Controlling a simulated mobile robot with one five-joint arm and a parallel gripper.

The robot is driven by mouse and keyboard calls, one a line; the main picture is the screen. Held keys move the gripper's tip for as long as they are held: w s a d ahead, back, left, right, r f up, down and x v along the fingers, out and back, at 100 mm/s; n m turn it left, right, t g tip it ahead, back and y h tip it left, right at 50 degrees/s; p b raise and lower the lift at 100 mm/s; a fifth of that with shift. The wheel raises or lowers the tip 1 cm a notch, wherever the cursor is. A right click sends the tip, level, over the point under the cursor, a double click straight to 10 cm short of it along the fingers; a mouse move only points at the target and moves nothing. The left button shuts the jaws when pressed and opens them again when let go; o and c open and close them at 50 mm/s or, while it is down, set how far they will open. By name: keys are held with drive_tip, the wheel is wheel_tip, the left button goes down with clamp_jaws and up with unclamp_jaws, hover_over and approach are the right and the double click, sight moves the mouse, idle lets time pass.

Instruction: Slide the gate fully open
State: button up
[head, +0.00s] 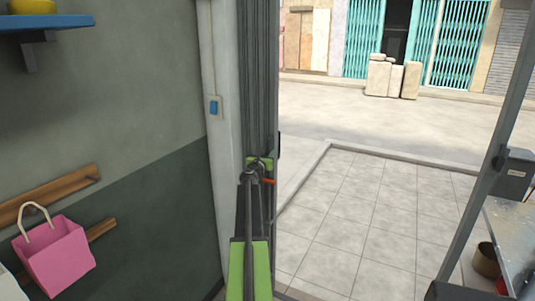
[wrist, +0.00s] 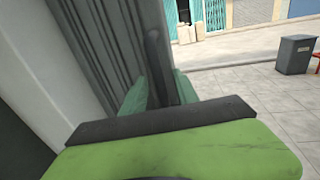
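The gate (head: 258,70) is a dark grey folding gate, bunched into a narrow upright stack against the left door post. Its pleats also fill the upper left of the wrist view (wrist: 105,45). A dark upright gate handle (wrist: 154,50) stands at the stack's right edge. My gripper (wrist: 160,92) has one green finger on each side of this handle, and both look close against it. In the head view my gripper (head: 260,162) is at the stack, and my arm hides the lower part of the gate.
The doorway to the right of the stack is clear, with a tiled floor (head: 350,210) beyond. A pink bag (head: 55,262) hangs on the left wall. A grey box (head: 512,172) and a metal table (head: 515,235) stand at the right. Stone blocks (head: 392,80) lie across the street.

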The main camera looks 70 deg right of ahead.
drive_tip(key=shift+d, duration=0.6)
drive_tip(key=shift+c, duration=0.2)
clamp_jaws()
drive_tip(key=shift+w, duration=0.1)
idle(0.8)
